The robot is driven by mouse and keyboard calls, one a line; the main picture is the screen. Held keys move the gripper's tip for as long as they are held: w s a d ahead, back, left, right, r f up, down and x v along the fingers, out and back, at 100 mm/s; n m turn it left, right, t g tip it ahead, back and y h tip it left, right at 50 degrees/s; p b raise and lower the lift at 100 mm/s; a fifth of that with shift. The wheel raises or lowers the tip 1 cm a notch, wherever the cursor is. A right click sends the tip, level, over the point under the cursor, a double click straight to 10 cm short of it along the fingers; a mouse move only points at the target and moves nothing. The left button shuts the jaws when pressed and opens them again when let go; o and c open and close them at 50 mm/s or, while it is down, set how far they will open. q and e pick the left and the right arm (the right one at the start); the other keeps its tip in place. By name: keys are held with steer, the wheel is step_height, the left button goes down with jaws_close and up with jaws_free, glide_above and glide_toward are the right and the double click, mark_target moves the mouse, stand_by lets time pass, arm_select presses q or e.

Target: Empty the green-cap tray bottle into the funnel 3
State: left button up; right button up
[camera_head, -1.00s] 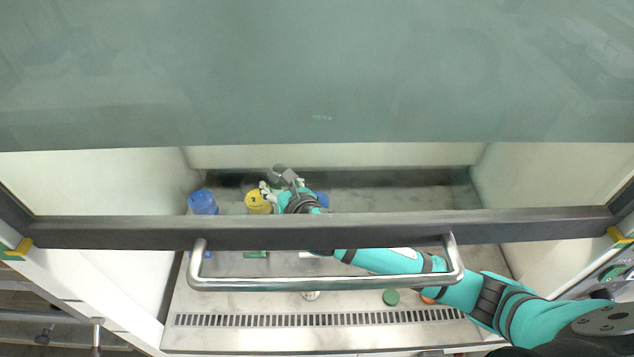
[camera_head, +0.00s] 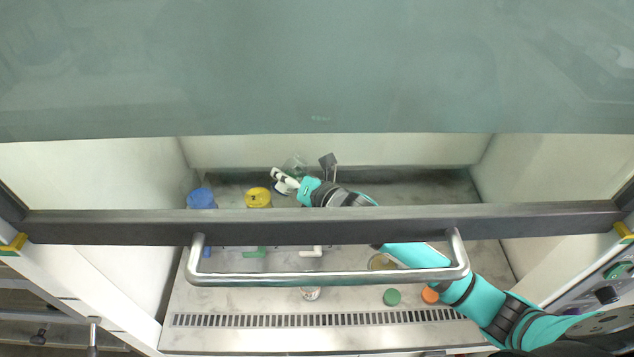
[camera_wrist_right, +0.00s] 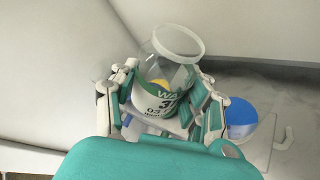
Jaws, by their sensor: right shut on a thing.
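My right gripper (camera_head: 286,181) is inside the cabinet, near the back wall. It is shut on a clear bottle (camera_head: 295,166), which also shows in the right wrist view with a green and white label (camera_wrist_right: 160,105) and an uncapped white-rimmed mouth (camera_wrist_right: 178,42). The bottle is tilted in the wrist view; I cannot tell whether liquid is left in it. A loose green cap (camera_head: 391,297) lies on the front floor. A yellow round-topped item (camera_head: 258,197) and a blue one (camera_head: 201,198) stand left of the gripper. No funnel number is readable now. My left gripper is not in view.
The glass sash (camera_head: 320,70), its dark lower frame (camera_head: 150,228) and the metal handle (camera_head: 330,280) cover part of the view. An orange cap (camera_head: 429,295) and a small container (camera_head: 311,293) are near the front grille (camera_head: 310,319). The back right floor is clear.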

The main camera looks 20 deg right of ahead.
steer(key=shift+d+m+b, duration=0.2)
steer(key=shift+m+b, duration=0.15)
steer(key=shift+m, duration=0.05)
steer(key=shift+w+a+f+m+y+b, duration=0.1)
steer(key=shift+a+f+m+y+b, duration=0.2)
steer(key=shift+y+b, duration=0.3)
steer(key=shift+a+r, duration=0.15)
steer(key=shift+r, duration=0.05)
steer(key=shift+d+b, duration=0.3)
steer(key=shift+f+m, duration=0.15)
steer(key=shift+m, duration=0.15)
